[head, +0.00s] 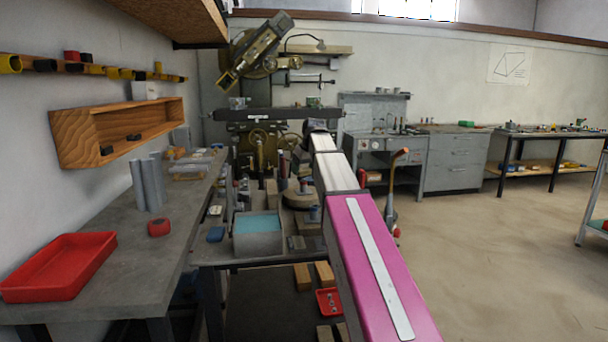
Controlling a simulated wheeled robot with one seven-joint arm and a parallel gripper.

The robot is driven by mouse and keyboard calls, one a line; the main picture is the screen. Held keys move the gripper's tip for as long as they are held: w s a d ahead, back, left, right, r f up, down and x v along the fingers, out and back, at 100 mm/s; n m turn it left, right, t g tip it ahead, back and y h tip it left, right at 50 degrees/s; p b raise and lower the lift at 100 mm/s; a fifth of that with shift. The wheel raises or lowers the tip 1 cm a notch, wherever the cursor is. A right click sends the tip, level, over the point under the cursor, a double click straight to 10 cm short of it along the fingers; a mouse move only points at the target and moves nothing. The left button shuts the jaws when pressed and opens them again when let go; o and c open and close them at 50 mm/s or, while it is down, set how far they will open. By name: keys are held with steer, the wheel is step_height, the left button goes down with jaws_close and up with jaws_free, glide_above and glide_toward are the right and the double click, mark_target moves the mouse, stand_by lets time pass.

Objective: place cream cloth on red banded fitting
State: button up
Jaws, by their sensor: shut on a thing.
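My arm reaches forward from the lower right, with a pink link and a white link ending in dark joints near the middle of the head view. My gripper cannot be made out; the arm's far end hides that area. I cannot make out the cream cloth. Several small upright parts (283,170) stand on the low bench beyond and left of the arm. Some look reddish, but they are too small to tell which is the red banded fitting.
A grey bench (120,275) on the left holds a red tray (62,268), grey cylinders (147,185) and a red roll (159,228). A grey box with a teal inside (257,235) sits left of my arm. Open floor (490,260) lies to the right.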

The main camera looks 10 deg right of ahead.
steer(key=shift+f, duration=1.1)
steer(key=shift+f, duration=0.1)
steer(key=o, duration=0.9)
steer(key=v, duration=1.2)
